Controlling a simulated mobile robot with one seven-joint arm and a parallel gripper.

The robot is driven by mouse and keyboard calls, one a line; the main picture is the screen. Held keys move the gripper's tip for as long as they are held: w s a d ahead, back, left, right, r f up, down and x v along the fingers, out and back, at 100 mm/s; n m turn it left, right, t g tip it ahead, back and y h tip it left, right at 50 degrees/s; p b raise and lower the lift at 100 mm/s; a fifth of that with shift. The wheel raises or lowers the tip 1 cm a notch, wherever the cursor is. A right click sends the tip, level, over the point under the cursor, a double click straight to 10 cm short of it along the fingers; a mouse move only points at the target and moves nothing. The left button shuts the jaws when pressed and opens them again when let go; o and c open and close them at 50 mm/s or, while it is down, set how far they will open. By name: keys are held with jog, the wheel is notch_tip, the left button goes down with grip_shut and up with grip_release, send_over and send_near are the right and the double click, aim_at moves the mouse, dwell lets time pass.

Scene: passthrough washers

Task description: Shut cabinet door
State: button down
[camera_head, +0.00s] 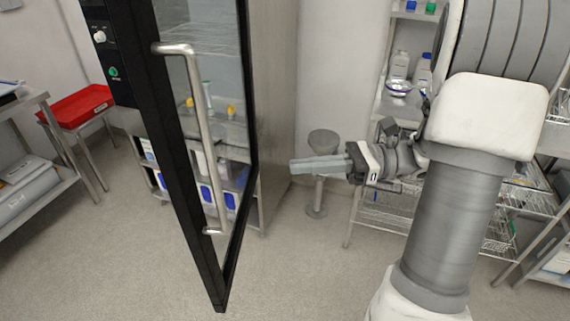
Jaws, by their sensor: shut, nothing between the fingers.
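The cabinet door (180,115) stands open towards me, a glass panel in a black frame with a long metal bar handle (207,140). The steel cabinet (275,100) is behind it and to its right. Part of the cabinet's inside is hidden by the door. My gripper (292,165) is to the right of the door, fingers pointing left, shut and empty. In the picture there is a gap between the fingertips and the door's right edge.
A red tray (77,106) sits on a metal table at the left. A grey pedestal (316,190) stands behind my gripper. Wire shelving (390,217) with bottles and a bowl is behind my arm. The floor (290,275) in front is clear.

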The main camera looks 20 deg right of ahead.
jog(key=x, duration=1.2)
jog(key=shift+a, duration=0.2)
